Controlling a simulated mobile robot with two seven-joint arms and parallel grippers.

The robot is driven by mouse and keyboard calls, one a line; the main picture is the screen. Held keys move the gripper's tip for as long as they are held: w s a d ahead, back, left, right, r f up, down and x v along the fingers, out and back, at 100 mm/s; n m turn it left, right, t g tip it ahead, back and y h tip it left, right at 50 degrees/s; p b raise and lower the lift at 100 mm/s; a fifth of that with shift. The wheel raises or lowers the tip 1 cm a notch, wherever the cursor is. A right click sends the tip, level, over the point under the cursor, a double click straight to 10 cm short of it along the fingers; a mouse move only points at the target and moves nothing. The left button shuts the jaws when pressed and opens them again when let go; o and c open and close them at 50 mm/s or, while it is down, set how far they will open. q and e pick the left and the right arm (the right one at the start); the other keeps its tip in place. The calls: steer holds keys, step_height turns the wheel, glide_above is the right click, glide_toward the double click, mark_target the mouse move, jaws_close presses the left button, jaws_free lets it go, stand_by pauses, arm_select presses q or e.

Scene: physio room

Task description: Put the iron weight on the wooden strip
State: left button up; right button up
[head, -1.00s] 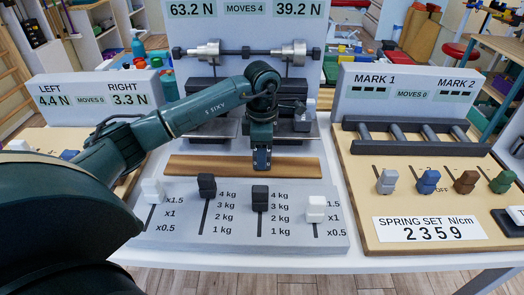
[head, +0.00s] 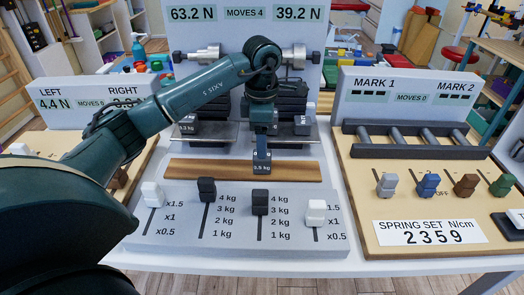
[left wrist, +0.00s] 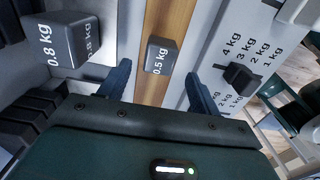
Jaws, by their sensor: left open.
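The iron weight, a small grey block marked 0.5 kg (head: 262,167), sits on the wooden strip (head: 205,169) near its middle. In the left wrist view the weight (left wrist: 162,55) is on the strip (left wrist: 177,25), with space between it and each finger. My left gripper (head: 262,143) is open, pointing down just above the weight. In the left wrist view its spread fingers (left wrist: 160,82) stand to either side of the strip. My right gripper is not in view.
A larger 0.8 kg weight (left wrist: 70,40) stands close by on the far side of the strip. The slider panel (head: 235,220) lies in front, with upright knobs. The balance board (head: 300,62) stands behind. The spring-set board (head: 430,200) is at right.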

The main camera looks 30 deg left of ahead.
arm_select(q)
step_height(320, 180, up, 6)
steer(key=shift+r, duration=0.15)
stand_by(0.5)
